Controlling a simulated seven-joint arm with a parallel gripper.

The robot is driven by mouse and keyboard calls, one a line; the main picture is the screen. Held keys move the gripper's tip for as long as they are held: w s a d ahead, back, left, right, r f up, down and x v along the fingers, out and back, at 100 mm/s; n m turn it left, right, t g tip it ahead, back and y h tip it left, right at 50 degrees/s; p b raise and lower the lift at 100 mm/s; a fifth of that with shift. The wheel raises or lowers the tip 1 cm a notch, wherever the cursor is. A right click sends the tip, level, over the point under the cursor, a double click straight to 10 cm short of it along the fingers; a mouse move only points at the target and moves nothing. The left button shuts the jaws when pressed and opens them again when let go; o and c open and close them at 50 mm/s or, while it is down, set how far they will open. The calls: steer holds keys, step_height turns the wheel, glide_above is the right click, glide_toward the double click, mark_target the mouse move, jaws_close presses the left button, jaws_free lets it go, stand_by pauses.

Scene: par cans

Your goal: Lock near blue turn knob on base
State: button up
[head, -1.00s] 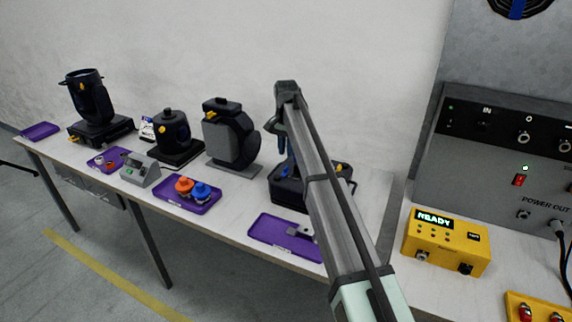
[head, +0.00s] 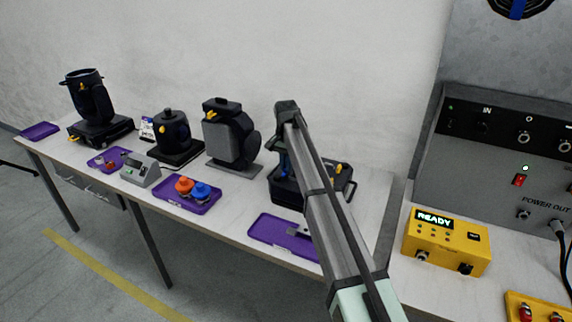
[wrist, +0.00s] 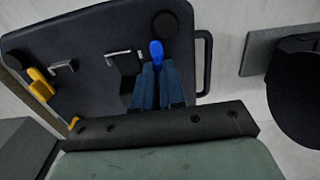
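The base (wrist: 90,35) is a dark plate with rounded corners, filling the upper left of the wrist view. It also shows in the head view (head: 290,190), partly behind my arm. The near blue turn knob (wrist: 157,50) lies on it beside a round dark foot. My gripper (wrist: 157,68) is at the blue knob, its two dark-blue fingers close together with the knob's lower part between their tips. Contact on both sides looks likely. A yellow knob (wrist: 40,84) sits at the plate's left edge.
A grey bracket (wrist: 122,60) stands just left of the fingers, and a handle loop (wrist: 207,62) is on the right. In the head view, a purple tray (head: 265,230) lies in front of the base. A black fixture (head: 230,135) stands to its left.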

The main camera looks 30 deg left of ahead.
jaws_close()
steer(key=shift+n, duration=0.4)
steer(key=n, duration=1.3)
steer(key=shift+n, duration=2)
steer(key=shift+o, duration=1.2)
jaws_free()
